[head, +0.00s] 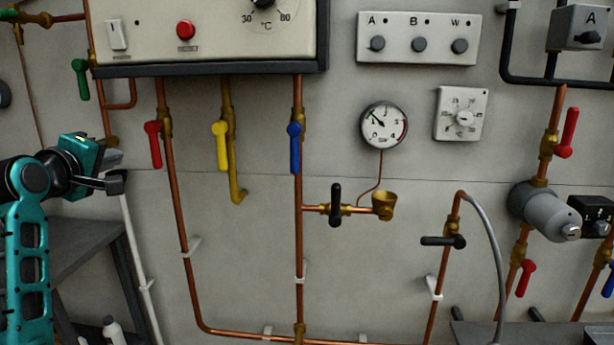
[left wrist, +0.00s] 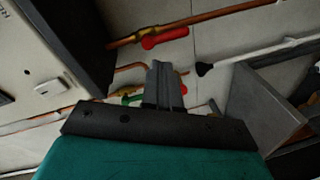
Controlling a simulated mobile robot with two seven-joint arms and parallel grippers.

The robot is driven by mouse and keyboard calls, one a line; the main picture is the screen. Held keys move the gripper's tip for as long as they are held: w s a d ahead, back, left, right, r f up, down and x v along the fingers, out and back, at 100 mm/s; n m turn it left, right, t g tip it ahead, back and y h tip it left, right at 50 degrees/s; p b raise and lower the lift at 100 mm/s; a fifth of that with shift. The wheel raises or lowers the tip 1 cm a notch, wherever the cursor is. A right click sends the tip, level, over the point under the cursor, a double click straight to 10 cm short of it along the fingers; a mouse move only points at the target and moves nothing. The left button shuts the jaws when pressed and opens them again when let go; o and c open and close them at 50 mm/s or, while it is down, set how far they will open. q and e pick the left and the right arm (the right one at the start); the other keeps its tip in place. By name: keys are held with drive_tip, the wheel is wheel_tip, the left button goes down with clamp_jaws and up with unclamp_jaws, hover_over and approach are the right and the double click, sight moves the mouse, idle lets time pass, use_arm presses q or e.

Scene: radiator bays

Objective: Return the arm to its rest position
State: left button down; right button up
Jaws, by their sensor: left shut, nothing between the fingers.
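My left gripper (head: 116,172) is at the left side in the head view, on a teal arm (head: 28,255), in front of the grey wall panel. Its fingers also show shut together in the left wrist view (left wrist: 166,82), with nothing between them. It is below the left end of the boiler box (head: 210,35) and left of the red-handled valve (head: 153,145). In the left wrist view, a red valve handle (left wrist: 165,38) and a green handle (left wrist: 133,96) lie beyond the fingers. My right gripper is not in either view.
A grey bench (head: 85,235) stands at the lower left beside my arm. Yellow (head: 222,146) and blue (head: 295,148) valve handles hang under the boiler. A gauge (head: 384,125), a pump (head: 540,208) and copper pipes are on the wall to the right.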

use_arm(q)
drive_tip(key=s+d+f+m+g, duration=0.1)
drive_tip(key=s+d+f+m, duration=0.15)
drive_tip(key=f, duration=0.65)
drive_tip(key=s+d+f+m+g, duration=0.1)
drive_tip(key=s+d+f+m, duration=0.15)
drive_tip(key=f, duration=0.75)
drive_tip(key=s+d+f+m+g, duration=0.1)
drive_tip(key=s+d+f+m, duration=0.15)
drive_tip(key=f, duration=0.65)
drive_tip(key=s+d+f+m+g+h, duration=0.1)
drive_tip(key=s+d+f+m, duration=0.3)
drive_tip(key=s+f, duration=0.5)
drive_tip(key=s+d+f+m+g+h, duration=0.1)
drive_tip(key=s+d+f+m, duration=0.3)
drive_tip(key=s+d+f, duration=0.4)
drive_tip(key=s+f, duration=0.1)
drive_tip(key=s, duration=0.5)
drive_tip(key=shift+g, duration=0.3)
